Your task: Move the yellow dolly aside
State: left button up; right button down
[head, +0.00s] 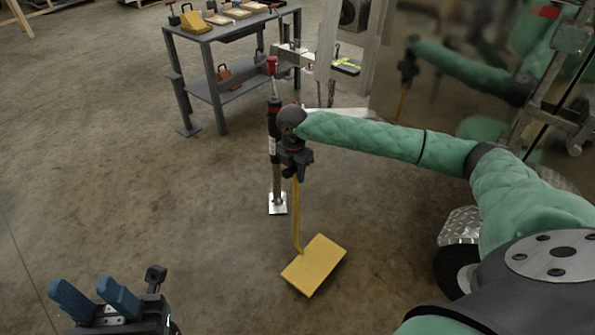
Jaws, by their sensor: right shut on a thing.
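The yellow dolly has a flat yellow plate (314,265) low over the concrete floor and a thin yellow upright handle (297,215). I cannot tell whether the plate touches the floor. My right gripper (297,172) is shut on the upper part of the handle, with my green-sleeved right arm reaching in from the right. The gripper hides the handle's top. My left gripper (86,290), with blue fingers, is at the bottom left, far from the dolly. Its fingers are apart with nothing between them.
A dark jack post (274,150) on a metal foot plate (277,204) stands just behind and left of the handle. A grey workbench (232,30) holding trays and yellow pieces is at the back. A shiny trailer wall (440,85) is at right. Floor at left is clear.

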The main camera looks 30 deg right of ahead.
notch_tip(320, 180, down, 2)
jog(key=shift+w+f, duration=0.1)
jog(key=shift+f, duration=0.25)
jog(key=c, duration=1.6)
grip_release()
jog(key=shift+f+b, duration=0.2)
jog(key=shift+b, duration=0.1)
jog(key=o, duration=0.4)
jog(key=shift+o, duration=0.4)
jog(key=shift+r, duration=0.15)
